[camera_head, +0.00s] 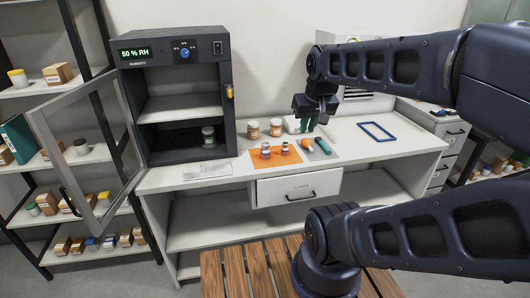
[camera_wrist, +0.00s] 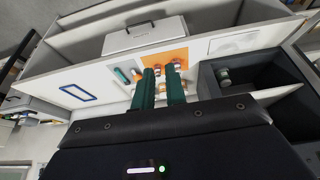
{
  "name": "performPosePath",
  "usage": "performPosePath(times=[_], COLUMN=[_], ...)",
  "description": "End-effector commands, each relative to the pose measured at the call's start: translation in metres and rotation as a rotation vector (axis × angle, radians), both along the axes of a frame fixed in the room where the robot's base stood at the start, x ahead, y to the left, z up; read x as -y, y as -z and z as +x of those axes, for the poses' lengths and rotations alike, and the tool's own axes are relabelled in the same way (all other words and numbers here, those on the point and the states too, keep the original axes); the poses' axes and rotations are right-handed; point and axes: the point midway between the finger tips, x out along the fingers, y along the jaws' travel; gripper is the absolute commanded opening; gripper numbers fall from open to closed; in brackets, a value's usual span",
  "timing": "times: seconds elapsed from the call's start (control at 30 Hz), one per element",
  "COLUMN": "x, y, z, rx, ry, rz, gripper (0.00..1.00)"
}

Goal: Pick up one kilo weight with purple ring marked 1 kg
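Two small metallic weights stand on an orange mat (camera_head: 262,164) on the table: a left weight (camera_head: 266,152) and a right weight (camera_head: 285,149). Their ring colours and markings are too small to read, so I cannot tell which is the 1 kg one. My gripper (camera_head: 307,128) hangs above the back of the table, to the right of and behind the mat. Its two green fingers are apart with nothing visible between them. In the wrist view the gripper (camera_wrist: 160,74) points toward the orange mat (camera_wrist: 180,54), and its fingers partly cover the small things there.
Two brown-labelled jars (camera_head: 253,131) stand behind the mat. An orange-topped item (camera_head: 307,144) and a green-handled tool (camera_head: 323,146) lie right of it. A blue frame (camera_head: 377,131) lies farther right. An open-doored humidity cabinet (camera_head: 180,148) holding a jar (camera_head: 208,137) stands left.

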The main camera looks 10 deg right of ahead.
Motion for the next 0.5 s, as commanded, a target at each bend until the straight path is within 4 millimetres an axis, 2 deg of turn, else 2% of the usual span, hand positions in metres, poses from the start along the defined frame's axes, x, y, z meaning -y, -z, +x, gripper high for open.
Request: performPosePath(times=[0.03, 0.2, 0.27, 0.5], x=[0.0000, 0.0000, 0.0000, 0.0000], y=[0.0000, 0.0000, 0.0000, 0.0000], z=[0.0000, 0.0000, 0.0000, 0.0001], rx=[0.000, 0.000, 0.000, 0.000], ry=[0.000, 0.000, 0.000, 0.000], rz=[0.000, 0.000, 0.000, 0.000], gripper=[0.24, 0.57, 0.67, 0.67])
